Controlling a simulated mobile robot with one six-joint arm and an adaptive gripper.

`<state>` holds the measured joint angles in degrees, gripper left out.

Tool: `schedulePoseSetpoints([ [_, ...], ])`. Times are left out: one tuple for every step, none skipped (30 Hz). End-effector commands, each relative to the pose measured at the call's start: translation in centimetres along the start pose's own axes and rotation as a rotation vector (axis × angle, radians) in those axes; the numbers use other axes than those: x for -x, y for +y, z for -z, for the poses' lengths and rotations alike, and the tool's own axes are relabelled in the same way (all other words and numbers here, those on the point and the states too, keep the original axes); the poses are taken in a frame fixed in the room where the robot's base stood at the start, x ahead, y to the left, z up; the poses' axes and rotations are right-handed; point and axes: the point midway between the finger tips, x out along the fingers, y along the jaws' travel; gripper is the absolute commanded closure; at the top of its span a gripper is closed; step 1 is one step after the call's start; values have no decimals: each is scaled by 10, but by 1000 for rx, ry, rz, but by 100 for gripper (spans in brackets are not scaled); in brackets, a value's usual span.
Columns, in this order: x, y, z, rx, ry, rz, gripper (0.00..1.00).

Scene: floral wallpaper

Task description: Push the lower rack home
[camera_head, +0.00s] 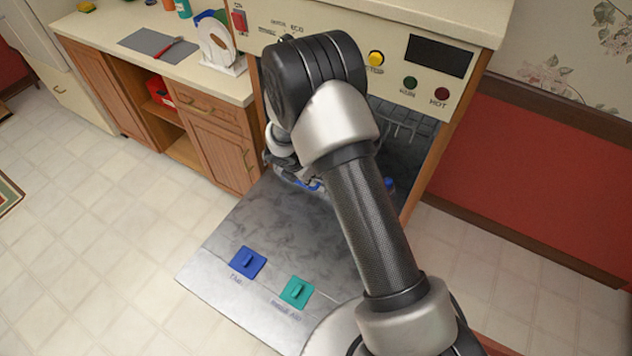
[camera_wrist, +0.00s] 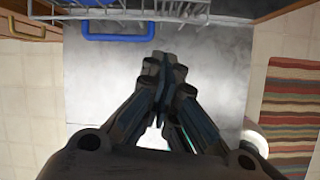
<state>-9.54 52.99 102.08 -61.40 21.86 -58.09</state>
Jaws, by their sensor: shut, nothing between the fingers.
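The lower rack (camera_wrist: 190,14) is a grey wire rack along the top of the wrist view, with a blue loop handle (camera_wrist: 118,37) on its front. In the head view my arm covers most of the rack; part of the blue handle (camera_head: 308,186) shows beside it. The open dishwasher door (camera_head: 255,215) lies flat below, and its bare metal also fills the middle of the wrist view (camera_wrist: 215,60). My gripper (camera_wrist: 163,62) is shut and empty over the door, its tips just below and right of the handle in the picture. I cannot tell whether they touch the rack.
A blue tab (camera_head: 248,262) and a teal tab (camera_head: 297,291) sit on the door's outer part. Wooden cabinets (camera_head: 225,150) stand on the left; a counter above holds a plate rack (camera_head: 218,48). A striped rug (camera_wrist: 290,110) lies right of the door in the wrist view.

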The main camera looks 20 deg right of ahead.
Motion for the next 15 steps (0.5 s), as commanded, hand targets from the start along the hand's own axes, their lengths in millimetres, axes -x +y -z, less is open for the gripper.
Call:
schedulePoseSetpoints([
  [-14, 0, 11, 54, 11, 3, 100],
  [-21, 0, 15, 83, 15, 3, 100],
  [-28, 0, 20, 114, 20, 3, 100],
  [-32, 0, 24, 133, 23, 2, 100],
  [-36, 0, 26, 150, 25, 1, 100],
  [-39, 0, 28, 165, 28, 0, 100],
  [-42, 0, 30, 172, 30, 0, 100],
  [-44, 0, 31, 177, 31, -1, 100],
  [-47, 0, 32, 181, 31, -1, 100],
  [-50, -1, 32, 182, 32, 0, 100],
  [-54, -1, 32, 182, 32, 0, 100],
  [-59, -1, 32, 181, 32, 0, 100],
  [-64, -1, 33, 181, 31, 0, 100],
  [-69, -1, 33, 180, 31, 1, 100],
  [-78, -2, 33, 180, 32, 2, 100],
])
